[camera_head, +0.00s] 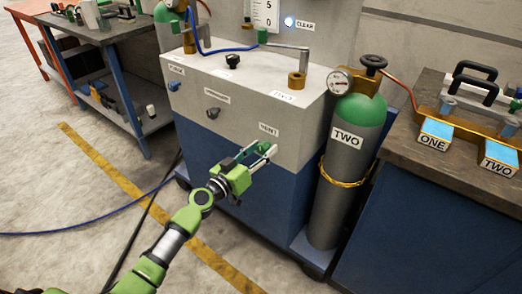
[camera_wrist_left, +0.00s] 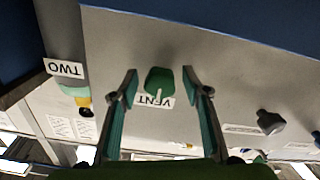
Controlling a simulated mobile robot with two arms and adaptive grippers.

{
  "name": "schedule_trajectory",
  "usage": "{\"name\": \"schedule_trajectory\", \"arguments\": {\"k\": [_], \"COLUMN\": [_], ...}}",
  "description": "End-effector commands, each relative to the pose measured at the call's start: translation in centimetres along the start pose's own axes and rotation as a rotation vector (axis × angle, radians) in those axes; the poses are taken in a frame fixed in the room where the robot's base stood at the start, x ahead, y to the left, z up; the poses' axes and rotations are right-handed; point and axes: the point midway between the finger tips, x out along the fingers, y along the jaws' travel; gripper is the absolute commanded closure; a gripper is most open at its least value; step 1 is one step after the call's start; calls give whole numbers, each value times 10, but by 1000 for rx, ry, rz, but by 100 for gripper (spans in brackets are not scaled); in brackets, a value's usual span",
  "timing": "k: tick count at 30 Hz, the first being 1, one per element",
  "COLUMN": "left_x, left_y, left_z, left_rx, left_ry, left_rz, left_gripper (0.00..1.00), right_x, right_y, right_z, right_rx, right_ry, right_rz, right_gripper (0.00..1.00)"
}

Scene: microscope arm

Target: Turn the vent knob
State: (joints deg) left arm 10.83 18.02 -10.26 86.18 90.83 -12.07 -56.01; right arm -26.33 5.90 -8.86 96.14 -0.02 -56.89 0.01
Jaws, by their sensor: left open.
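The green vent knob (camera_wrist_left: 159,82) is on the grey front panel of the machine, beside its VENT label (camera_wrist_left: 153,100). In the wrist view it sits between the two fingertips of my left gripper (camera_wrist_left: 160,76), with a gap on each side. In the head view my left gripper (camera_head: 263,150) reaches up to the panel just below the VENT label (camera_head: 269,129), fingers apart. There the fingers largely cover the knob. My left gripper is open and holds nothing. My right gripper does not show.
A dark knob (camera_head: 213,113) is left of the vent area on the same panel. A green-topped gas cylinder marked TWO (camera_head: 345,140) stands close on the right. A workbench (camera_head: 450,160) with blocks ONE and TWO is farther right. A blue hose (camera_head: 80,232) lies on the floor.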

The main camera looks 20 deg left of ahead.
Motion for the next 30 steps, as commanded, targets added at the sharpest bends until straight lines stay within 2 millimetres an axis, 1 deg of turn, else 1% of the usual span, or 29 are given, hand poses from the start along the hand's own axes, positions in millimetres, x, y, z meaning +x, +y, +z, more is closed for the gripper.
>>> {"name": "schedule_trajectory", "arguments": {"k": [2, 5, 6, 7, 14, 19, 23, 30], "left_x": [0, 0, 0, 0, 0, 0, 0, 0], "left_y": [0, 0, 0, 0, 0, 0, 0, 0], "left_z": [0, 0, 0, 0, 0, 1, 1, 1], "left_rx": [0, 0, 0, 0, -7, -46, -113, -308], "left_ry": [0, 0, 0, 0, 0, 0, 0, 1], "left_rz": [0, 0, 0, 0, -1, 0, 0, -1], "left_gripper": [57, 80, 90, 95, 95, 95, 95, 95], "right_x": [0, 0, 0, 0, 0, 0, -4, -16], "right_y": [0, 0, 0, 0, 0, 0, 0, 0], "right_z": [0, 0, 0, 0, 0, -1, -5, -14], "right_rx": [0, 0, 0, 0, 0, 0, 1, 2], "right_ry": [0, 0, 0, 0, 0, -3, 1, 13], "right_rz": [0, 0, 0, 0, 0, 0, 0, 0], "right_gripper": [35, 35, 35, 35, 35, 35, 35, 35]}}
